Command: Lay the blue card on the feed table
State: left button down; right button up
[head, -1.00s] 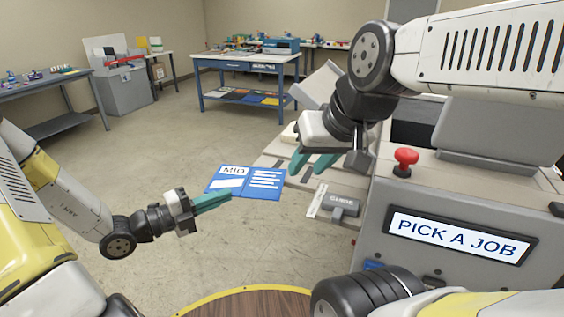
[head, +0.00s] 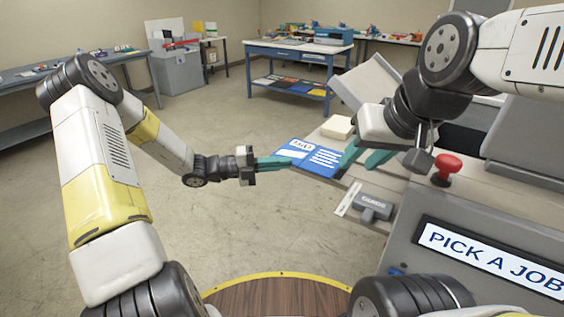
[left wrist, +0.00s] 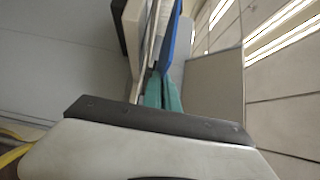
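The blue card (head: 316,159), with white print, is held at its left edge by my left gripper (head: 283,162), whose teal fingers are shut on it. In the head view the card overlaps the left edge of the feed table (head: 345,183); I cannot tell whether it touches the surface. The card shows nearly edge-on in the left wrist view (left wrist: 171,42), beyond the teal fingers (left wrist: 160,90). My right gripper (head: 366,156) is open and empty over the feed table, right of the card.
A grey block marked GUIDE (head: 374,207) and a white scale strip (head: 348,199) lie at the table's near side. A cream block (head: 338,127) sits behind the card. A red button (head: 446,166) tops the machine, whose screen (head: 492,257) reads PICK A JOB.

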pick_arm(q)
jog(key=shift+w, duration=0.65)
jog(key=shift+s+f, duration=0.1)
jog(key=shift+f, duration=1.7)
jog(key=shift+f, duration=0.15)
jog(key=c, duration=1.7)
grip_release()
